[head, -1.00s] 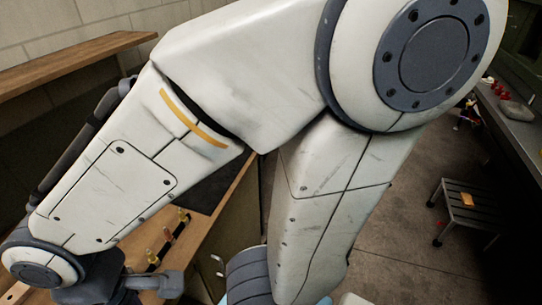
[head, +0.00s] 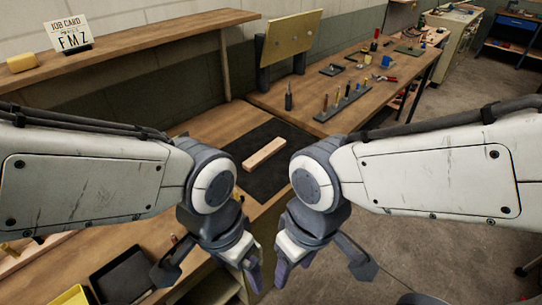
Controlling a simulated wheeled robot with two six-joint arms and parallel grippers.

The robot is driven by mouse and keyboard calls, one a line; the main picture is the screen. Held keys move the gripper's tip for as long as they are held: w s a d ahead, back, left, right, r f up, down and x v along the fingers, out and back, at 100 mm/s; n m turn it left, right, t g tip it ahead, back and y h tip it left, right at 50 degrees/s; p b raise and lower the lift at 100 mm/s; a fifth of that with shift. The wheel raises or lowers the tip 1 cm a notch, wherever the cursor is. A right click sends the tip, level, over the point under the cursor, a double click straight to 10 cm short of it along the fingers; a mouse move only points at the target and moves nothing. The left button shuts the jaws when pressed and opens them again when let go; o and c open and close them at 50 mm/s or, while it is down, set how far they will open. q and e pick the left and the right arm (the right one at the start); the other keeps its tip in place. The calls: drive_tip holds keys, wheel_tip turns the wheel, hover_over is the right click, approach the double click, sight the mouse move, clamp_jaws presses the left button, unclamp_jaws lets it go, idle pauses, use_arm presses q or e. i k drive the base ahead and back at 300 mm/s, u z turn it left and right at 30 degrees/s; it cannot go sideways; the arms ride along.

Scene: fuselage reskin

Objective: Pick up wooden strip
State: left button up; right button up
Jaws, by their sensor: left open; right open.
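A pale wooden strip (head: 264,153) lies flat on a black mat (head: 273,184) on the wooden bench, beyond my two wrists in the head view. My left gripper (head: 215,278) hangs downward in front of the bench edge, open and empty. My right gripper (head: 318,268) hangs beside it to the right, also open and empty. Both grippers are nearer to me than the strip and apart from it. The grippers' inner fingers come close together in the picture.
A rack of tools (head: 342,103) and a yellow board (head: 289,46) stand on the bench behind the mat. A shelf (head: 130,48) at the left holds a job card (head: 68,36) and a yellow block (head: 22,62). A black tray (head: 122,277) sits at lower left. Open floor lies right.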

sight(254, 161)
drive_tip(key=z, duration=1.4)
drive_tip(key=i, duration=1.6)
drive_tip(key=u, duration=3.35)
